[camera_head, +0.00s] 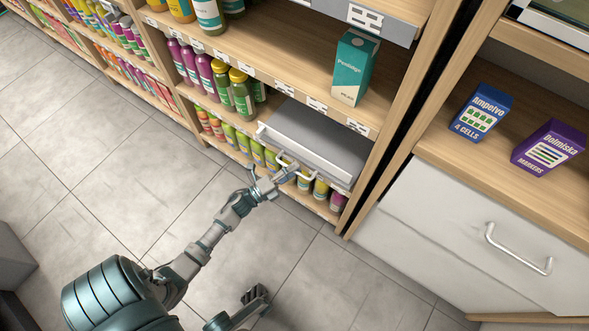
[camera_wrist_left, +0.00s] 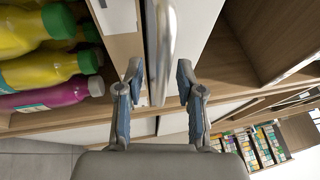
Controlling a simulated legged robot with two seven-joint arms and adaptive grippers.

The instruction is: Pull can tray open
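The can tray (camera_head: 318,143) is a grey-white flat drawer in the lower part of the wooden shelf, with cans below it. A pale bar handle (camera_head: 292,167) is on its front. My left gripper (camera_head: 281,178) is at this handle. In the left wrist view the handle (camera_wrist_left: 161,45) runs between the two blue-padded fingers of my left gripper (camera_wrist_left: 157,80). The fingers are open, with a visible gap on each side of the bar. My right gripper (camera_head: 256,294) seems to be the dark part low in the head view, over the floor; its fingers cannot be made out.
A teal box (camera_head: 355,68) stands on the shelf above the tray. Green and purple bottles (camera_head: 242,92) stand to its left. A white drawer (camera_head: 470,235) with its own handle is at the right, below a blue box (camera_head: 481,113). The tiled floor (camera_head: 110,190) is clear.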

